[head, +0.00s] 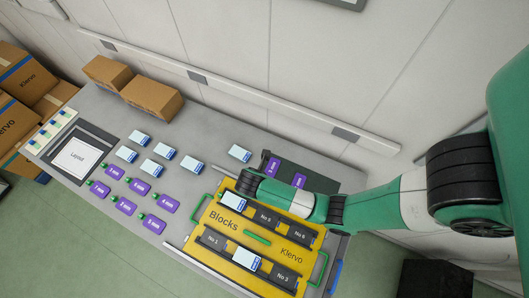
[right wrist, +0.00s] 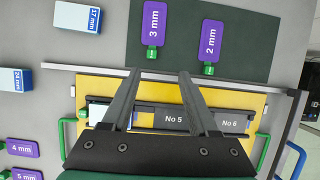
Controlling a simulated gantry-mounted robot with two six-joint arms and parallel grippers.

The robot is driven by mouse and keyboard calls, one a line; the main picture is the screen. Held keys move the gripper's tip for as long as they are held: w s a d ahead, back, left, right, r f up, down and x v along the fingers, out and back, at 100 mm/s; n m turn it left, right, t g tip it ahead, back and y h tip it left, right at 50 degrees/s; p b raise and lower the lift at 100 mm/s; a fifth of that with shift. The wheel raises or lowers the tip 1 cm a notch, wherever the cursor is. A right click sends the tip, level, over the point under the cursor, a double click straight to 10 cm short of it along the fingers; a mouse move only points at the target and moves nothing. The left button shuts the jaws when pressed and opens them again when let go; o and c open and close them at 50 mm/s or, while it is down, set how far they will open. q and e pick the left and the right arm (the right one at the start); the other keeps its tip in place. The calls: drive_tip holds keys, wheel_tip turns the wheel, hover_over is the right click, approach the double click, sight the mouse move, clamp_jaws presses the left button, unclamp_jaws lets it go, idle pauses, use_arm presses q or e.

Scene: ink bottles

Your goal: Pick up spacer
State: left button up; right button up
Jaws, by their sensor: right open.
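Several purple tags with green ends and mm labels lie flat; the frames do not show which piece is the spacer. In the right wrist view the "3 mm" tag (right wrist: 154,22) and "2 mm" tag (right wrist: 211,40) lie on a dark green mat (right wrist: 255,60). In the head view, other purple tags such as the "6 mm" tag (head: 139,185) lie left of the yellow tray (head: 222,222). My right gripper (right wrist: 160,74) is open and empty above the tray's far edge, with the "3 mm" tag beyond its fingertips. My left gripper is out of view.
White-and-blue mm blocks (head: 239,153) stand on the grey table. The tray has black slotted bars, two white blocks and green handles. A "Layout" sheet (head: 75,156) lies left. Cardboard boxes (head: 152,98) stand at the wall edge. A metal rail (right wrist: 80,69) borders the tray.

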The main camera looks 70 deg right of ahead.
drive_tip(key=b, duration=0.2)
approach(271, 169)
drive_tip(key=a, duration=0.1)
drive_tip(key=a+f, duration=0.1)
drive_tip(key=a, duration=0.1)
drive_tip(key=shift+s+a+f, duration=0.15)
drive_tip(key=shift+a+f, duration=0.05)
drive_tip(key=shift+a, duration=0.05)
drive_tip(key=b+x, duration=0.1)
drive_tip(key=x, duration=0.3)
drive_tip(key=shift+f, duration=0.2)
drive_tip(key=shift+d+f, duration=0.2)
drive_tip(key=shift+f, duration=0.2)
drive_tip(key=shift+c, duration=0.3)
clamp_jaws()
